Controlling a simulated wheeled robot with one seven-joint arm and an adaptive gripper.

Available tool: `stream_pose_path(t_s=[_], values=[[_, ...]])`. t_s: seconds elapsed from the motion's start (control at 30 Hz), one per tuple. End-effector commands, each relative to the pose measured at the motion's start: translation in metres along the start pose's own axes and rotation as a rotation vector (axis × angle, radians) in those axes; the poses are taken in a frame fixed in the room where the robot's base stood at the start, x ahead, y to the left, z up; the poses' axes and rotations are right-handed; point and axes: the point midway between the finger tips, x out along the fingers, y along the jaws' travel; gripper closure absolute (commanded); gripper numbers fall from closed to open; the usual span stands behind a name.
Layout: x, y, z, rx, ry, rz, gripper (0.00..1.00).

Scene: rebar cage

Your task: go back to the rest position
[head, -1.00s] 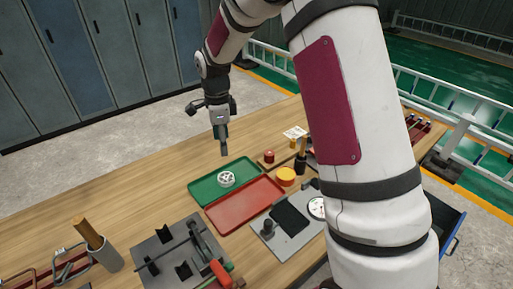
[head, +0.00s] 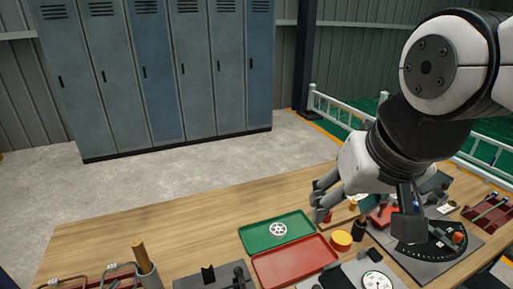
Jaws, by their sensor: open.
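My gripper (head: 366,212) is at the right of the head view, at the end of my bent arm. Its grey fingers are spread apart and point downward. I see nothing held between them. It appears above the right part of the wooden workbench (head: 190,235), in front of several small things there and partly hiding them. Its exact height above the bench cannot be told.
A green tray (head: 262,236) holding a white wheel-like part (head: 278,229) lies beside a red tray (head: 290,264). A yellow round piece (head: 341,240) is near them. A grey holder with a wooden handle (head: 142,262) stands front left. Lockers (head: 160,75) line the back.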

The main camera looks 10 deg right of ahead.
Motion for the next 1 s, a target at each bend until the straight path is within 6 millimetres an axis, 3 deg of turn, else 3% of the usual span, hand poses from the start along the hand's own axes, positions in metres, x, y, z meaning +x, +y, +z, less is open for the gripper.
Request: stream_pose_path(t_s=[0.2, 0.8, 0.9, 1.0], values=[[-0.007, 0.003, 0.023, -0.140, 0.037, -0.017, 0.45], [-0.007, 0.003, 0.024, -0.151, 0.037, -0.018, 0.45], [-0.008, 0.003, 0.024, -0.150, 0.037, -0.018, 0.67], [-0.008, 0.003, 0.024, -0.150, 0.037, -0.018, 0.67]])
